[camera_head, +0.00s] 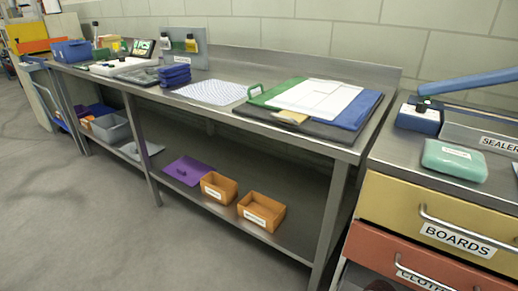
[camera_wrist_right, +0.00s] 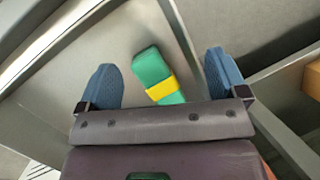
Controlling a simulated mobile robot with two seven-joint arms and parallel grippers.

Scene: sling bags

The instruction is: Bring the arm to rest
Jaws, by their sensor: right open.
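My right gripper (camera_wrist_right: 163,78) shows in the right wrist view with its two blue fingers spread wide apart. A green block with a yellow band (camera_wrist_right: 158,75) appears between and beyond the fingers, clear of both of them. It seems to lie on a grey surface (camera_wrist_right: 75,65); how far below the fingers it is, I cannot tell. I make out neither gripper in the head view, and my left gripper shows in no view.
At right stands a drawer unit (camera_head: 440,220) with a teal case (camera_head: 454,160) on top. Floor at left is clear.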

